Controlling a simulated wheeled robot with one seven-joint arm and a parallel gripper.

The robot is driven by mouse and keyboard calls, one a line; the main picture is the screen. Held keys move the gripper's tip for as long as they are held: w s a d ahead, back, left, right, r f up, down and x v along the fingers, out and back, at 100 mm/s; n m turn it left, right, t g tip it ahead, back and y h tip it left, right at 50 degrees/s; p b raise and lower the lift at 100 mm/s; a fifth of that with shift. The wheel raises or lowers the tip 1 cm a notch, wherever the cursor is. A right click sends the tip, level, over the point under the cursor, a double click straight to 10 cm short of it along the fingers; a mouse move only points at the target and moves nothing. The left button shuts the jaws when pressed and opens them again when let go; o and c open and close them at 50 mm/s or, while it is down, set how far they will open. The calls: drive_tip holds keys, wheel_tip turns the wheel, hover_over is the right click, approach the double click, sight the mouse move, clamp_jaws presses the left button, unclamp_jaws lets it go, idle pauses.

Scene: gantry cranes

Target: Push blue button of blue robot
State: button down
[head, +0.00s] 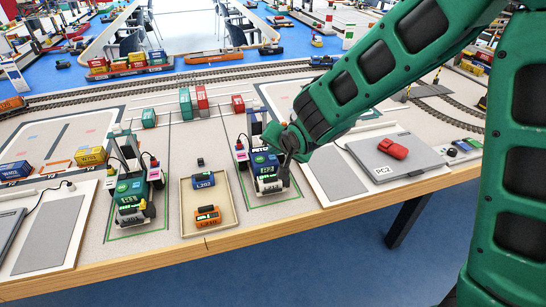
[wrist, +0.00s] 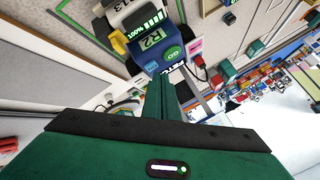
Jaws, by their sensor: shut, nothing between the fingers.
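The blue robot (head: 265,165) stands on the table in a green-outlined bay, right of the middle tray. A small blue patch, possibly the blue button (wrist: 152,66), sits beside the GO button, near the fingertips. My gripper (head: 286,178) is shut and empty, at the right side of the blue robot. In the wrist view its fingers (wrist: 162,80) point at the blue robot's top; contact cannot be told.
A green robot (head: 130,190) stands in the left bay. Between the robots, a tray (head: 225,222) holds a blue block (head: 204,181) and an orange block (head: 207,216). Containers and tracks are behind.

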drive_tip(key=shift+r, duration=0.45)
drive_tip(key=shift+r, duration=3)
drive_tip(key=s+d+r+m+g+h, duration=0.15)
drive_tip(key=s+d, duration=0.35)
drive_tip(key=d, duration=1)
drive_tip(key=s+d+g+h, duration=0.25)
drive_tip(key=s+d, duration=0.25)
drive_tip(key=d, duration=0.9)
drive_tip(key=s+d+g, duration=0.2)
drive_tip(key=s+d, duration=0.3)
drive_tip(key=s, duration=0.7)
drive_tip(key=s+d+g, duration=0.2)
drive_tip(key=s+d, duration=0.3)
drive_tip(key=s, duration=0.8)
drive_tip(key=shift+d+f+g+y, duration=0.25)
drive_tip(key=shift+g+y, duration=0.05)
drive_tip(key=shift+y, duration=0.1)
